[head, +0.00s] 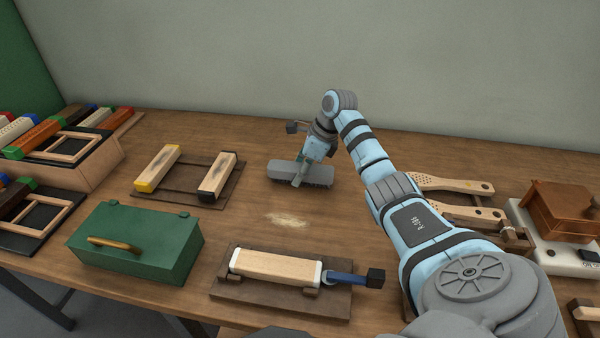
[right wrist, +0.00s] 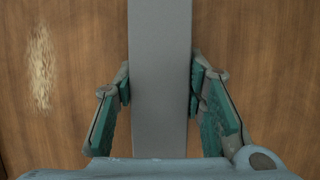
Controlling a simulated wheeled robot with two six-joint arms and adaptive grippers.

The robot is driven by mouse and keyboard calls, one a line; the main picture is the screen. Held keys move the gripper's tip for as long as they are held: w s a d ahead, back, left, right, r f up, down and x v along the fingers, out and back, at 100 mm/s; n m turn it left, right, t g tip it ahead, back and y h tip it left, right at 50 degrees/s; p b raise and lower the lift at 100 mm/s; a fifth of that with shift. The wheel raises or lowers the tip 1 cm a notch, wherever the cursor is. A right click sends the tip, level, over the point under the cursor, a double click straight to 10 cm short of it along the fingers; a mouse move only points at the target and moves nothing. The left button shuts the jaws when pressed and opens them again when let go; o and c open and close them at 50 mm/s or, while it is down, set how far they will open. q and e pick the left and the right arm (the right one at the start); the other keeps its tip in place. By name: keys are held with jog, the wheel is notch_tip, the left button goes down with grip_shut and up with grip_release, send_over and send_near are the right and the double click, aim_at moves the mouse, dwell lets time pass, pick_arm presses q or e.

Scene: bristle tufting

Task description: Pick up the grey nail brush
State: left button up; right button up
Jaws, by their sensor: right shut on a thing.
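The grey nail brush (head: 318,174) is at the back middle of the table in the head view, with bristles along its lower side. My right gripper (head: 299,179) is shut on it. In the right wrist view the brush's smooth grey back (right wrist: 160,80) runs between the two green-padded fingers of my right gripper (right wrist: 160,92), which press on its sides. I cannot tell whether the brush is touching the table or just above it. My left gripper is not in view.
A pale dust patch (head: 287,220) lies in front of the brush. A green box (head: 137,243) stands front left, and wooden blocks on a dark fixture (head: 181,190) lie left. A clamped block (head: 275,266) is in front. Wooden paddles (head: 449,184) and a brown box (head: 562,208) are right.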

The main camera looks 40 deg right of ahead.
notch_tip(320, 180, up, 20)
jog(key=p, duration=0.8)
